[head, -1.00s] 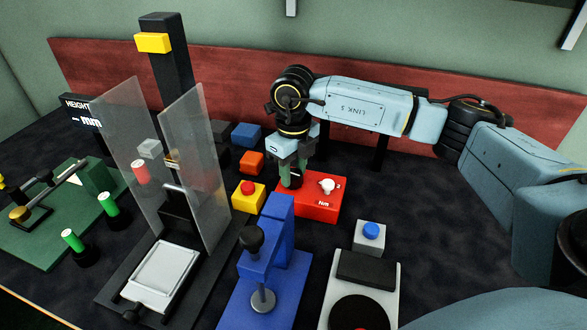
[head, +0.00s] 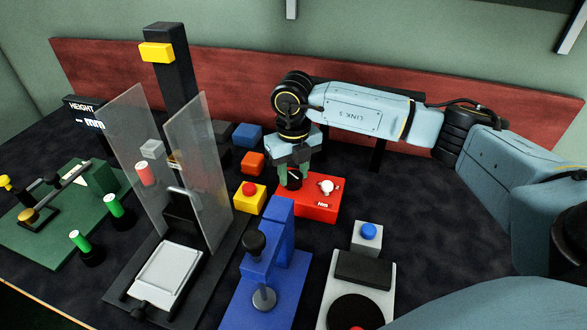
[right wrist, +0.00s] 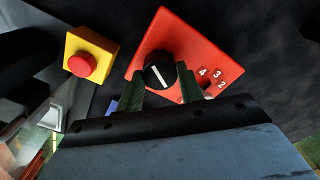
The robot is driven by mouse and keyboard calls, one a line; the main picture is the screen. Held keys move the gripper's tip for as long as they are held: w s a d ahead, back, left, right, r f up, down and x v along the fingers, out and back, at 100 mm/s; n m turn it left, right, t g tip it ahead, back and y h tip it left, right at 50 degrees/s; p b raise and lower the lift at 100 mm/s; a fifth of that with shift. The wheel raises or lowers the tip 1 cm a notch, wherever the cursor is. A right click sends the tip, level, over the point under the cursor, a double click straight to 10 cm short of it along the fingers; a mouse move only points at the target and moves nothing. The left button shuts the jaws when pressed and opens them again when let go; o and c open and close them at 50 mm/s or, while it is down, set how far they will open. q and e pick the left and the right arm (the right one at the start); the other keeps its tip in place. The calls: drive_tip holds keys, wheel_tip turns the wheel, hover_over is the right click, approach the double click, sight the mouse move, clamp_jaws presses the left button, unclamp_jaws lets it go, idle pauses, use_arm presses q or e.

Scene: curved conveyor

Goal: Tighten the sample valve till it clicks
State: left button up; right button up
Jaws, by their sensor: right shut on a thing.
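A red box (head: 318,206) marked "Nm" stands on the dark table, with a black round knob (head: 294,181) on its top. In the right wrist view the knob (right wrist: 159,70) shows a white line, slanted. My right gripper (head: 291,178) points down at the knob, its green fingers on either side, shut on it; in the right wrist view its fingers (right wrist: 161,77) flank the knob. Numbers are printed on the box in the wrist view. My left gripper is not in view.
A yellow box with a red button (head: 249,189) stands close left of the red box. A blue press (head: 266,280) is in front, a grey device (head: 355,300) front right. A stand with clear panels (head: 207,170) rises at left. The table right of the red box is clear.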

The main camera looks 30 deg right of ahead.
sight(294, 176)
drive_tip(key=o, duration=1)
drive_tip(key=shift+r, duration=0.15)
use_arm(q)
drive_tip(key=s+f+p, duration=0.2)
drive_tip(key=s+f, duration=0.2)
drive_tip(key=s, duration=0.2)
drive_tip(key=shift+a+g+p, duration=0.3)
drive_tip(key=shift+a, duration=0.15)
use_arm(e)
wheel_tip(294, 176, up, 13)
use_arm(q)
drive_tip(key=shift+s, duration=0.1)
